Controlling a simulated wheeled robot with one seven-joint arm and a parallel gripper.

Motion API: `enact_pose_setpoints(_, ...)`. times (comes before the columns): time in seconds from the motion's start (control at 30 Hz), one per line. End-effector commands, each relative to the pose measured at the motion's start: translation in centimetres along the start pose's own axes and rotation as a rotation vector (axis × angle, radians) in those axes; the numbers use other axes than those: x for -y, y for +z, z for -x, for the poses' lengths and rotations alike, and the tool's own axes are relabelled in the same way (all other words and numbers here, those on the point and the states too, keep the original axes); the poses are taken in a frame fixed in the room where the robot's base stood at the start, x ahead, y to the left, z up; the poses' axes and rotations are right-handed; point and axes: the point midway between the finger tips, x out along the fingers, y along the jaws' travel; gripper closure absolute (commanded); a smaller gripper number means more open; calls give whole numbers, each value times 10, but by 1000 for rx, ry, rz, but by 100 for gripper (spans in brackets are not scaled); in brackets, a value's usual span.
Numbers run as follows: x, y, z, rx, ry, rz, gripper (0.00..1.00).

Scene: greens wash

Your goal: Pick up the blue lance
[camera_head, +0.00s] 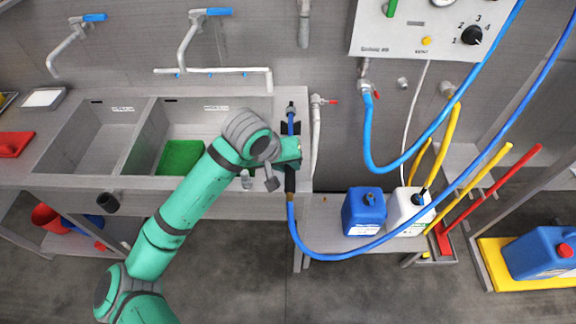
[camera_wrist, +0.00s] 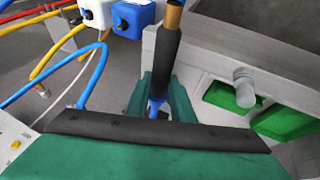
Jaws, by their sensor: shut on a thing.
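The blue lance (camera_head: 291,118) stands over the right end of the sink counter. It has a dark nozzle tip, a blue tube, a black grip and a brass fitting, and a blue hose (camera_head: 345,255) runs from its lower end. My gripper (camera_head: 290,150) is shut on the lance between the blue tube and the black grip. In the wrist view, the green fingers (camera_wrist: 158,100) close around the lance's blue part, and its black grip (camera_wrist: 164,65) rises above them. Part of the lance is hidden by the gripper. I cannot tell whether it still touches its dark holder.
A blue jug (camera_head: 364,212) and a white jug (camera_head: 405,210) stand on a low shelf at right. A control panel (camera_head: 420,25) hangs above. The floor in front is clear.

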Motion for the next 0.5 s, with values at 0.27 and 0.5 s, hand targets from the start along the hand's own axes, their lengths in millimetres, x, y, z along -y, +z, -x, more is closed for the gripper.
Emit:
enact_pose_setpoints(0.27, -14, 2, 38, -4, 1, -3, 88)
enact_pose_setpoints(0.5, -33, 23, 89, -6, 2, -5, 88)
